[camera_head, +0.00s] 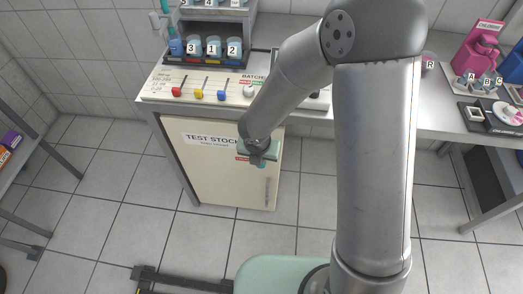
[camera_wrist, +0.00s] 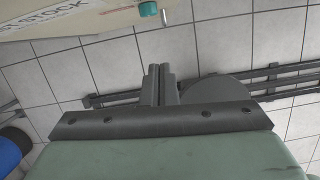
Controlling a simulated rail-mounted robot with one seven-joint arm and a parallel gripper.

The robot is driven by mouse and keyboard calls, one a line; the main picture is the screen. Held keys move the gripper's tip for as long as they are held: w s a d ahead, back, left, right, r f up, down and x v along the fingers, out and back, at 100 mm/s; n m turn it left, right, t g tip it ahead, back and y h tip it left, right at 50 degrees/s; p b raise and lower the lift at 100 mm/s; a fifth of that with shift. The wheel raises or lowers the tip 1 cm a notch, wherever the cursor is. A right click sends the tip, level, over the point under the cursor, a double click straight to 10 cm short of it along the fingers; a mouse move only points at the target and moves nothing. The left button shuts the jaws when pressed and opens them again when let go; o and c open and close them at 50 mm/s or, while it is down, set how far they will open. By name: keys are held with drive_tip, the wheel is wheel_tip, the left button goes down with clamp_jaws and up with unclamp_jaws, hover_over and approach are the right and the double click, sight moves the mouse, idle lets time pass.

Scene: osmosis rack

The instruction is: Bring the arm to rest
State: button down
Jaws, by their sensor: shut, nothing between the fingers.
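My arm reaches from the right of the head view to the front of the cream cabinet marked TEST STOCK (camera_head: 225,185). My gripper (camera_wrist: 161,70) shows in the middle of the wrist view, its two grey fingers together and empty. In the head view, the greenish end of my arm overlaps the upper right part of the cabinet front, and the fingertips are hard to make out. In the wrist view, the cabinet's pale panel (camera_wrist: 80,18) crosses the top left, apart from the fingers. A teal cylinder (camera_wrist: 148,9) shows at its edge.
The bench top (camera_head: 155,92) above the cabinet carries red, yellow and blue levers and numbered blue containers (camera_head: 194,47). A right-hand bench (camera_head: 440,115) holds a pink container (camera_head: 478,50) and lettered items. A shelf (camera_head: 30,150) stands at left. Tiled floor (camera_head: 120,215) is open in front.

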drive_tip(key=p+v, duration=0.2)
drive_tip(key=v, duration=0.7)
drive_tip(key=shift+w+p, duration=0.2)
drive_tip(key=shift+p, duration=0.15)
drive_tip(key=shift+d+r, duration=0.1)
drive_tip(key=shift+r, duration=0.05)
drive_tip(key=s+d+r+m+g+h, duration=0.1)
drive_tip(key=s+d+r+m, duration=0.1)
drive_tip(key=d+r+m, duration=0.4)
drive_tip(key=s+d+r+m+h, duration=0.1)
drive_tip(key=s+d+r+m, duration=0.1)
drive_tip(key=d+m, duration=0.65)
drive_tip(key=s+d+r+m+y, duration=0.1)
drive_tip(key=s+r+m, duration=0.1)
drive_tip(key=s+m, duration=0.3)
drive_tip(key=s+d+r+m+g+y, duration=0.1)
drive_tip(key=s+m, duration=0.4)
drive_tip(key=m, duration=0.9)
drive_tip(key=shift+d+r, duration=0.65)
drive_tip(key=shift+r, duration=0.3)
